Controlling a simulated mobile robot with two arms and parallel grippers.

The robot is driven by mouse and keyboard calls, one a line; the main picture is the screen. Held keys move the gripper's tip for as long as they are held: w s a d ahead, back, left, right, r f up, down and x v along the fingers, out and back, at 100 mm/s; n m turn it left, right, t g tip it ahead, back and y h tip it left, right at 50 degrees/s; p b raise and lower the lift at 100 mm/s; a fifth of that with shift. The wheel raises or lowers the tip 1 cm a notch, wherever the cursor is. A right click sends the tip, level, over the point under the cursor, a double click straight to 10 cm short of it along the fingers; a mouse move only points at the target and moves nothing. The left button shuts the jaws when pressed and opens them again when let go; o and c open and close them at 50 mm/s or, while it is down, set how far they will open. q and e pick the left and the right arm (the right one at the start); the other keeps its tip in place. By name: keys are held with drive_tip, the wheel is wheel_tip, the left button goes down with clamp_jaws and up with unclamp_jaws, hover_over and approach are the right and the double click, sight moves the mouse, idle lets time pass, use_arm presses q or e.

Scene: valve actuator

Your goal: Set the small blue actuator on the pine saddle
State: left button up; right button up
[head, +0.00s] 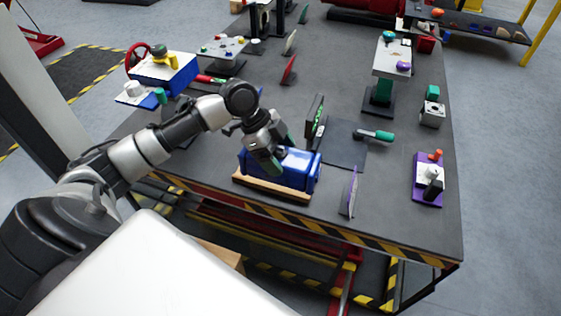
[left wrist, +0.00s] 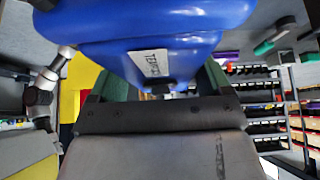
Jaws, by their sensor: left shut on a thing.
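The small blue actuator (head: 298,174) is near the front edge of the table in the head view. Its blue body with a white label fills the top of the left wrist view (left wrist: 185,48). My left gripper (head: 272,158) is shut on it from above, and its fingers hide part of the actuator's top. The pine saddle (head: 270,188) shows as a pale wooden strip along the actuator's lower front side. The actuator is directly over the saddle; I cannot tell whether it rests fully on it. My right gripper is not in view.
A dark upright panel (head: 315,120) and a dark mat (head: 343,147) with a green-handled tool (head: 374,135) lie right of the actuator. A thin purple upright plate (head: 349,192) stands at the front. A purple-based fixture (head: 427,190) is at right. Bare table lies between them.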

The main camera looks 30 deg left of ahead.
use_arm(q)
drive_tip(key=shift+w+a+f+b, duration=0.25)
drive_tip(key=shift+w+a+f, duration=0.65)
drive_tip(key=shift+f, duration=0.45)
drive_tip(key=shift+w+a+f+b, duration=0.3)
drive_tip(key=shift+w+a+f, duration=0.45)
drive_tip(key=shift+w+f, duration=0.55)
drive_tip(key=shift+w+a+f+b, duration=0.25)
drive_tip(key=shift+w+a+f, duration=0.6)
drive_tip(key=shift+f, duration=0.6)
drive_tip(key=shift+d, duration=0.1)
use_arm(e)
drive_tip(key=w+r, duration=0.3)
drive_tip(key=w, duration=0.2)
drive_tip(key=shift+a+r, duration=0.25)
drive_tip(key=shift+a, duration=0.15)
use_arm(q)
drive_tip(key=o, duration=1.8)
drive_tip(key=shift+s+f, duration=0.15)
drive_tip(key=shift+f, duration=0.05)
drive_tip(key=shift+c, duration=0.2)
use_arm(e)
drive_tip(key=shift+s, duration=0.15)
